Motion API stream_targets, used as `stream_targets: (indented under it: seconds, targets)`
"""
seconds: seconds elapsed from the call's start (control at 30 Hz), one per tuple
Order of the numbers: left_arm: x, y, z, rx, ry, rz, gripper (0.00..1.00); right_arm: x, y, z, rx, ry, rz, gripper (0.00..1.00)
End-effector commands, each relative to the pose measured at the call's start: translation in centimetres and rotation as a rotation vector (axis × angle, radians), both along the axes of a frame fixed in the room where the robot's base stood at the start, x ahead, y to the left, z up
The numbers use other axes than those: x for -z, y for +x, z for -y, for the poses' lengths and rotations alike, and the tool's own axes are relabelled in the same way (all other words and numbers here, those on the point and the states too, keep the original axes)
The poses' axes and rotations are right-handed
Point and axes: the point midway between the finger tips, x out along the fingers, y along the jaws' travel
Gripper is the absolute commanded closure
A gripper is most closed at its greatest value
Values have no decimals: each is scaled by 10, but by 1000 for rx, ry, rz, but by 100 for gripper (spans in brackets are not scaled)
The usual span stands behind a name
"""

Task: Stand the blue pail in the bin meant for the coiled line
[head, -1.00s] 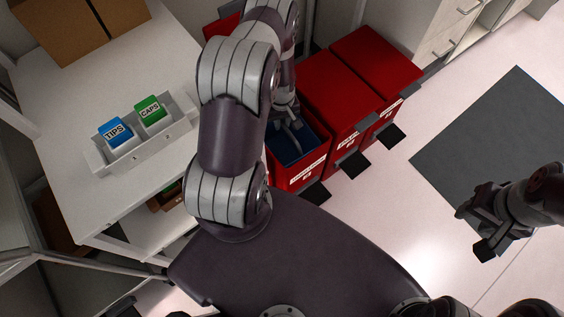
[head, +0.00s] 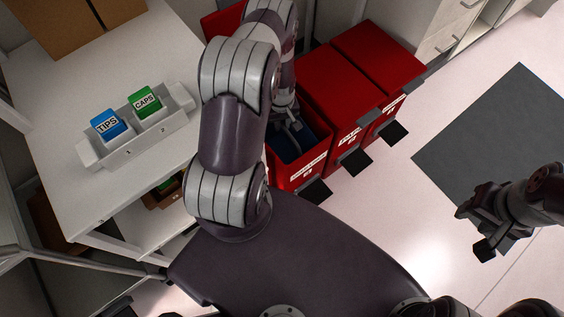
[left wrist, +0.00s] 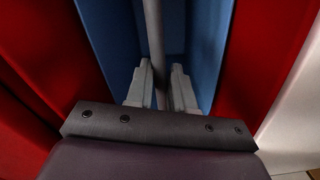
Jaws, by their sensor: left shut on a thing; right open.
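The blue pail (head: 288,146) is down inside the open red bin (head: 300,172) nearest my body, largely hidden by my left arm and the bin walls. My left gripper (head: 291,122) reaches into that bin. In the left wrist view, its two fingers (left wrist: 160,88) are shut on a thin grey bar, which looks like the pail's handle (left wrist: 155,40). The blue pail wall (left wrist: 203,45) shows behind it, with red bin walls (left wrist: 262,50) on both sides. Whether the pail rests on the bin floor is hidden. My right gripper (head: 474,230) is open and empty over the floor.
Two closed red bins (head: 342,95) stand in a row beyond the open one, with black pedals in front. A white table (head: 70,120) at left holds a grey rack with blue TIPS and green CAPS boxes. A dark mat (head: 485,130) lies on the floor at right.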

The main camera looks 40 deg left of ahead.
Motion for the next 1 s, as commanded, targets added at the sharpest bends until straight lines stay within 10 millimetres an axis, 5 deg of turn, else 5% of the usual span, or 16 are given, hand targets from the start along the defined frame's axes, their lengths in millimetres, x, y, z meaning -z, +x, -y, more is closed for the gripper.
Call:
stream_targets:
  seconds: [0.4,0.43,0.5,0.83,1.0]
  targets:
    - [-1,2,0,7,3,5,100,-1,0,0,0,0,0,57]
    - [-1,2,0,7,2,5,71,-1,0,0,0,0,0,57]
    - [-1,2,0,6,3,5,48,-1,0,0,0,0,0,57]
    - [-5,1,0,2,0,1,48,-3,0,0,0,0,0,57]
    - [-44,2,0,2,2,4,48,-19,0,0,0,0,0,57]
